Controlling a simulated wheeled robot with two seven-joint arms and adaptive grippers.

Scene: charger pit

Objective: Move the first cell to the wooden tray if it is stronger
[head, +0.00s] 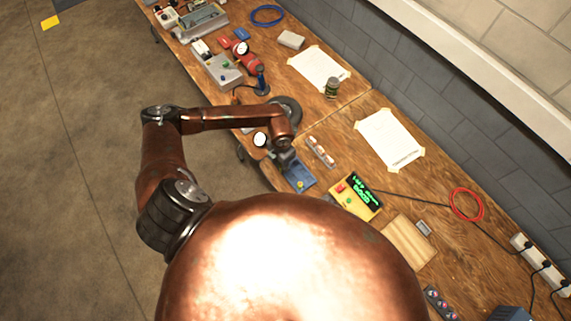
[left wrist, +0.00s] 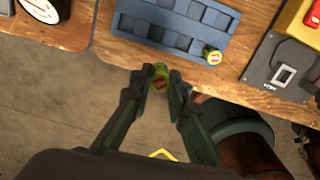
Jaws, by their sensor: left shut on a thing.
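My left gripper (head: 287,160) reaches the near edge of the bench beside the blue rack (head: 300,177). In the left wrist view my left gripper (left wrist: 161,90) is shut on a small green-yellow cell (left wrist: 161,76), just off the rack's near side. A second green-yellow cell (left wrist: 212,55) sits at the right end of the blue rack (left wrist: 170,28). The yellow charger (head: 370,213) has a dark display with green text too small to read. The pale wooden tray (head: 408,243) lies right of the charger and looks empty. My right gripper is not in view.
A small holder with pale cylinders (head: 320,152) stands behind the rack. White sheets (head: 388,138) are taped to the bench. A red cable ring (head: 466,204) and power strip (head: 540,262) lie at the right. A round dial (left wrist: 42,8) is at the upper left.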

